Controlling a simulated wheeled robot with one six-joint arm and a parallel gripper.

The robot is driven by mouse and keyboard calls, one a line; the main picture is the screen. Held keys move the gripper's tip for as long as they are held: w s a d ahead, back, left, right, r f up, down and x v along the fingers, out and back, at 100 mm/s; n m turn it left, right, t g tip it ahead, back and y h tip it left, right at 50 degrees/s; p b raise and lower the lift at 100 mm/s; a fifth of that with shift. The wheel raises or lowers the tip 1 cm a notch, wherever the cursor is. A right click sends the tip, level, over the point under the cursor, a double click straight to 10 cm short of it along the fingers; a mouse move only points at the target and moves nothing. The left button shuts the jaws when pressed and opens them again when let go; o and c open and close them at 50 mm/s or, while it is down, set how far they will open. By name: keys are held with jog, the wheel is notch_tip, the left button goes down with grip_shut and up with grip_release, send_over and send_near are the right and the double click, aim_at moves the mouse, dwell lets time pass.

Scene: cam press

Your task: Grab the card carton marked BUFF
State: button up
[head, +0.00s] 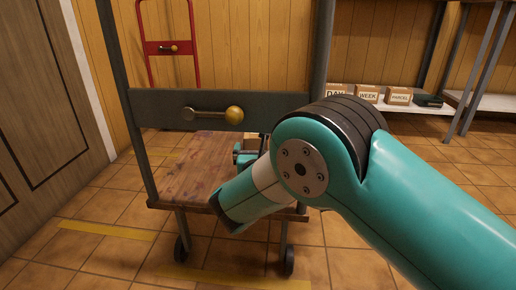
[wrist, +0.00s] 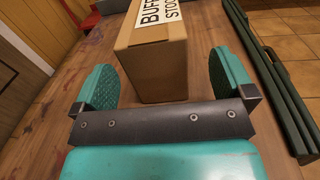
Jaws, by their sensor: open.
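The card carton (wrist: 155,70) is brown, with a white label reading BUFF STOCK on top. It stands on the wooden deck (wrist: 50,125) of a cart. My gripper (wrist: 165,72) is open, its two teal fingers at either side of the carton's near end. The gap looks smaller on the left than on the right; I see no finger touching it. In the head view a small part of the carton (head: 251,141) shows beyond my teal gripper (head: 244,155); my arm hides the rest.
The cart's dark frame has a crossbar (head: 170,112) with a brass-knobbed lever. A red frame (head: 170,48) stands behind. Several labelled cartons (head: 367,94) sit on a shelf at right.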

aim_at(256, 148)
jog(key=w+b, duration=0.4)
jog(key=shift+a+f, duration=0.15)
jog(key=shift+a, duration=0.2)
jog(key=shift+w+a+r+b, duration=0.1)
jog(key=shift+w+r+b, duration=0.1)
jog(key=shift+w+b, duration=0.25)
jog(key=shift+w+r, duration=0.1)
jog(key=c, duration=1.3)
jog(key=shift+r, duration=0.1)
jog(key=shift+c, duration=0.7)
jog(key=shift+r+p, duration=0.4)
jog(key=shift+p, duration=0.8)
